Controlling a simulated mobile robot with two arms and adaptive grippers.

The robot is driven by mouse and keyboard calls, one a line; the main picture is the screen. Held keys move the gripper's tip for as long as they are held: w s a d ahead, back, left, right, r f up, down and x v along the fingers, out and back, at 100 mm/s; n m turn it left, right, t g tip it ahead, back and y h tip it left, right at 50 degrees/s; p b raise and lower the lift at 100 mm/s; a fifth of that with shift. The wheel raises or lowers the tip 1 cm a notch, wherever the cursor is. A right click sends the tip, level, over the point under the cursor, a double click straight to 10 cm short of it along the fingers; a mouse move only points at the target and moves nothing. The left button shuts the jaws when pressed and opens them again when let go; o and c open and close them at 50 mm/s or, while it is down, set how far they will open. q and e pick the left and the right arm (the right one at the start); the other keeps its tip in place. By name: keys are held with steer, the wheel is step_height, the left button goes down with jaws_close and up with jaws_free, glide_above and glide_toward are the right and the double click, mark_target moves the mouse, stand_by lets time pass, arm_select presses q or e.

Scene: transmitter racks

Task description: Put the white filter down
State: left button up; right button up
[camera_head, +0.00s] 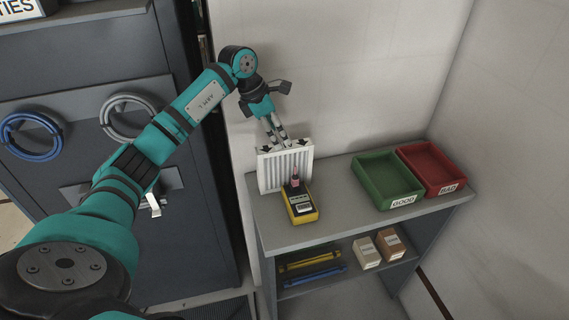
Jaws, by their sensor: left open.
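The white filter (273,177) is a ribbed panel standing upright on the grey shelf top (330,215), near its left back corner against the wall. My left gripper (280,146) is at the filter's top edge, pointing down, with its fingers open. Whether the fingers touch the filter cannot be told. A yellow and black meter (300,206) with a reddish tip stands in front of the filter and hides part of its lower face. My right gripper is not in view.
A green tray labelled GOOD (386,178) and a red tray labelled BAD (431,168) sit at the right of the shelf top. Small boxes (367,253) and yellow and blue bars (312,272) lie on the lower shelf. A dark cabinet (75,75) with ring handles stands left.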

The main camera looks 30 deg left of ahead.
mark_target(284, 146)
arm_select(q)
steer(key=shift+w+d+f, duration=0.1)
steer(key=shift+f, duration=0.2)
steer(key=p+x, duration=0.1)
steer(key=x, duration=0.1)
steer(key=p+x, duration=0.2)
steer(key=x, duration=0.1)
steer(key=shift+s+d, duration=0.1)
steer(key=shift+s, duration=0.1)
steer(key=shift+w+f, duration=0.1)
steer(key=shift+f, duration=0.2)
steer(key=shift+f+b, duration=0.2)
steer(key=shift+b, duration=0.2)
jaws_close()
